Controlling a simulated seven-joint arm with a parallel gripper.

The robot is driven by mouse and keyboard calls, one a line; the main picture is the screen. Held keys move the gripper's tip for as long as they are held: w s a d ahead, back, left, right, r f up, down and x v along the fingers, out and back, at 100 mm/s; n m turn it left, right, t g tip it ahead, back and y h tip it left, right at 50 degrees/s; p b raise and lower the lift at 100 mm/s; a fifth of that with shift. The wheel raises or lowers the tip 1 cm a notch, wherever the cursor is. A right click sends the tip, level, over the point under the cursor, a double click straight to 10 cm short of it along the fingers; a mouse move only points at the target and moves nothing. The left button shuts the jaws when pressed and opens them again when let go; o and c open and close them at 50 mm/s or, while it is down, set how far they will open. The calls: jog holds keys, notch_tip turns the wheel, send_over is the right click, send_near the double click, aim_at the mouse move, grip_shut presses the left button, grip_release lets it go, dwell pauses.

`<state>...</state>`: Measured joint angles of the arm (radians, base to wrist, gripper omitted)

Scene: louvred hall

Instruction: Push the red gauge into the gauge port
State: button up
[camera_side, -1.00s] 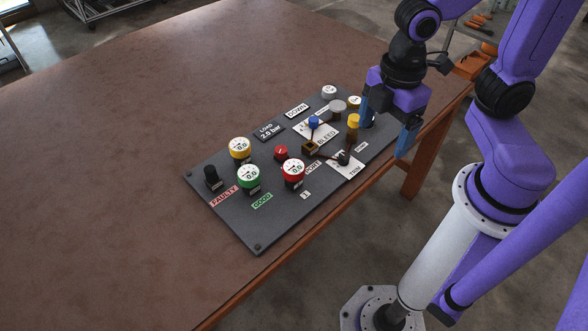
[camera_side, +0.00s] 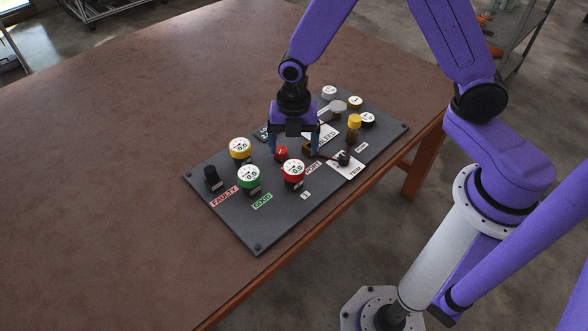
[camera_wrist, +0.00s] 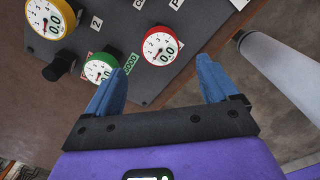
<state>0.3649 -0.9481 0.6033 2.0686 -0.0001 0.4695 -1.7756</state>
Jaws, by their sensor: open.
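The red gauge (camera_side: 292,172), with a white dial, stands upright on the dark panel (camera_side: 240,225) near a PORT label. It also shows in the wrist view (camera_wrist: 161,45), just beyond the gap between my fingertips. My gripper (camera_side: 294,146) is open and empty over the panel, behind the red gauge in the side view. Its two blue fingers (camera_wrist: 160,72) point towards the panel and are apart from the gauge. A small red-topped part (camera_side: 281,153) sits by the fingers. I cannot make out the opening of the gauge port.
A green gauge (camera_side: 248,178) and a yellow gauge (camera_side: 240,150) stand left of the red one. A black knob-like piece (camera_side: 212,178) stands by the FAULTY label. A yellow-topped part (camera_side: 354,122) and several caps stand at the right. The table's left side (camera_side: 110,150) is clear.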

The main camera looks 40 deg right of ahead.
aim_at(294, 167)
jog(key=shift+f, duration=4.6)
jog(key=shift+r, duration=0.1)
grip_shut()
